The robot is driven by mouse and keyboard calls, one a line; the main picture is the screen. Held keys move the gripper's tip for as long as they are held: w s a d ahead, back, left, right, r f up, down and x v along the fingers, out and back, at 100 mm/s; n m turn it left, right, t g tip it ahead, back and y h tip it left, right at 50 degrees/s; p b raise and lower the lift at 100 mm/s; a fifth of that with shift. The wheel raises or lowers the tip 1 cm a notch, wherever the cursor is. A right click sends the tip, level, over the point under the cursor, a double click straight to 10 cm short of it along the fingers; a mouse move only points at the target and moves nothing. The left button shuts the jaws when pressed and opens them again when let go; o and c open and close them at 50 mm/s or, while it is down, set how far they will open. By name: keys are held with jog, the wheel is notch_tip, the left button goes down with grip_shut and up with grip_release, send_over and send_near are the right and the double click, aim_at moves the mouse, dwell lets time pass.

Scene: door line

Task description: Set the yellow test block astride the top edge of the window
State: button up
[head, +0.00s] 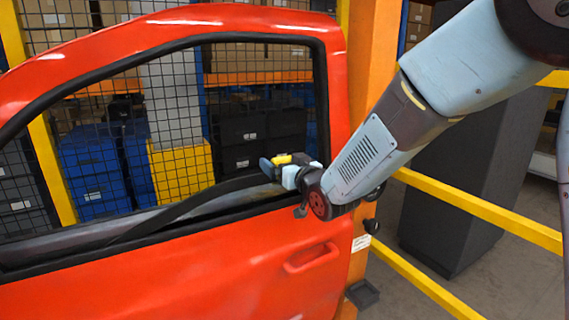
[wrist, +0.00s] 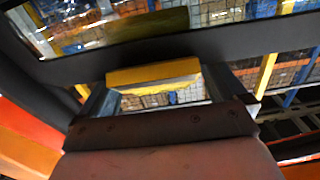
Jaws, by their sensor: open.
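The yellow test block (head: 282,159) shows at the tip of my gripper, by the lower right corner of the door's window opening. In the wrist view the block (wrist: 153,73) lies crosswise just beyond my fingers, with a pale lower side. My gripper (head: 288,170) is open, with its fingers at either side of the block. A strip of window glass (head: 238,203) shows low in the opening; a greenish strip (wrist: 125,36) crosses the wrist view beyond the block. I cannot tell whether the block touches the window edge or the fingers.
The red car door (head: 190,265) stands upright with a black window frame and a handle (head: 312,257). An orange post (head: 372,70) rises behind its right edge. Yellow rails (head: 480,210) run at the right. A mesh fence, blue bins and a yellow bin (head: 181,170) are behind.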

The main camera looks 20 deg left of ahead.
jog(key=shift+s+d+f, duration=0.1)
jog(key=shift+d+f, duration=0.05)
jog(key=v, duration=1.3)
jog(key=shift+d, duration=0.25)
jog(key=shift+s, duration=0.1)
jog(key=shift+d, duration=0.1)
